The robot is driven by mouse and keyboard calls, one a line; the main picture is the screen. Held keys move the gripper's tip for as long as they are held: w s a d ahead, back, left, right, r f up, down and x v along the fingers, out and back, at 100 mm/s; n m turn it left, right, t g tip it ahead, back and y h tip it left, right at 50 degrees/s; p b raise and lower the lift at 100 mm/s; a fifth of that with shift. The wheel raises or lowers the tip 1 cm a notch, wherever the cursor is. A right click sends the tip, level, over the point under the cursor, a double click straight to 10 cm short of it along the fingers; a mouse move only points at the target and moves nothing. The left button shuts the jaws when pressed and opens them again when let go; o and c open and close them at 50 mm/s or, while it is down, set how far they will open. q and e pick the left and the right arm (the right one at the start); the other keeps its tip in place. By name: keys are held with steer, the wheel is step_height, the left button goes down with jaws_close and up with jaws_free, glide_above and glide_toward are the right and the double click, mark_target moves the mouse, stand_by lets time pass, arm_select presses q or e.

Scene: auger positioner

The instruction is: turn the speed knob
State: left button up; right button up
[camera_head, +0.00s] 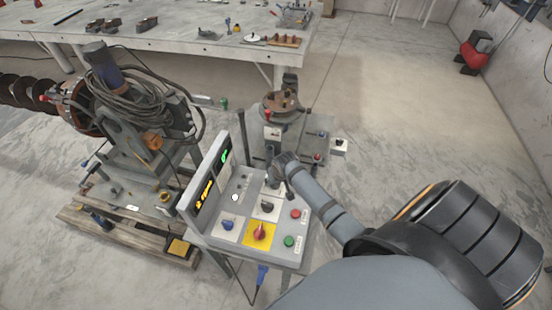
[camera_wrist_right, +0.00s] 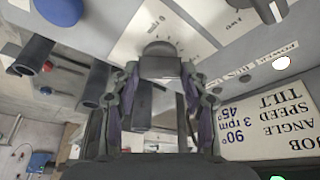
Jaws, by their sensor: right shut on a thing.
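The control panel (camera_head: 246,190) stands in the middle of the head view, with several knobs and buttons on its top. My right gripper (camera_head: 273,184) reaches down to the panel's far part, coming in from the right. In the wrist view my right gripper (camera_wrist_right: 158,85) is shut on a dark grey knob (camera_wrist_right: 159,50), one finger on each side. A pale dial plate (camera_wrist_right: 155,25) with tick marks lies by this knob. The knob is largely hidden by my gripper in the head view, and I cannot read its name. My left gripper is not in view.
Near my right gripper are a dark knob (camera_head: 266,205), a blue knob (camera_head: 228,224), a red knob (camera_head: 260,232) on yellow, a red button (camera_head: 295,213) and a green button (camera_head: 289,240). A job card (camera_wrist_right: 270,125) shows "3 rpm".

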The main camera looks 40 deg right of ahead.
steer(key=shift+a+m+h, duration=0.1)
steer(key=shift+m+h, duration=0.2)
steer(key=shift+m, duration=0.7)
steer(key=m, duration=0.2)
steer(key=m+g+h, duration=0.1)
steer(key=m, duration=0.1)
steer(key=shift+a+m+h, duration=0.1)
steer(key=shift+m+h, duration=0.2)
steer(key=m+g, duration=0.1)
steer(key=m, duration=0.2)
steer(key=shift+w+h, duration=0.15)
steer(key=shift+h, duration=0.15)
steer(key=shift+m+g, duration=0.6)
steer(key=shift+m, duration=0.9)
steer(key=o, duration=1.1)
steer(key=shift+o, duration=0.2)
steer(key=shift+h, duration=0.3)
